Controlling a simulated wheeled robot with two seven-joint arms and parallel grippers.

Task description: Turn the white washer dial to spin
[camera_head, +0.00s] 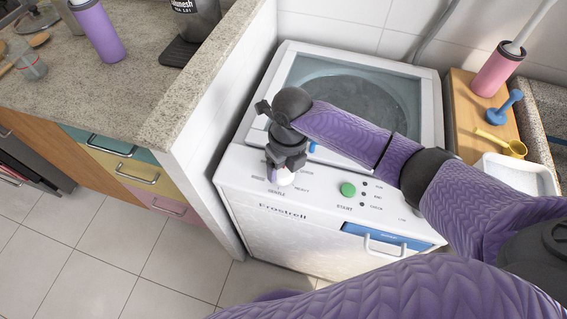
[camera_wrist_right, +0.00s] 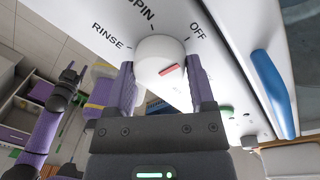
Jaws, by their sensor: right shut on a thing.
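The white washer (camera_head: 330,225) stands against the wall, with its control panel facing me. My right gripper (camera_head: 284,168) reaches down to the panel's left part and is shut on the white dial (camera_head: 281,179). In the right wrist view, the white dial (camera_wrist_right: 160,58) sits between the two fingers of my right gripper (camera_wrist_right: 163,80). A red mark (camera_wrist_right: 170,69) shows slanted on the dial's lower right face. "SPIN", "RINSE" and "OFF" are printed around the dial; I cannot tell which one the mark points at. My left gripper (camera_wrist_right: 71,74) shows small at left in the wrist view.
A green start button (camera_head: 348,189) and a blue drawer (camera_head: 385,240) with a white handle are on the washer's front. A stone counter (camera_head: 110,85) is at left. A wooden board (camera_head: 468,110) with a pink bottle (camera_head: 497,72) and scoops lies at right.

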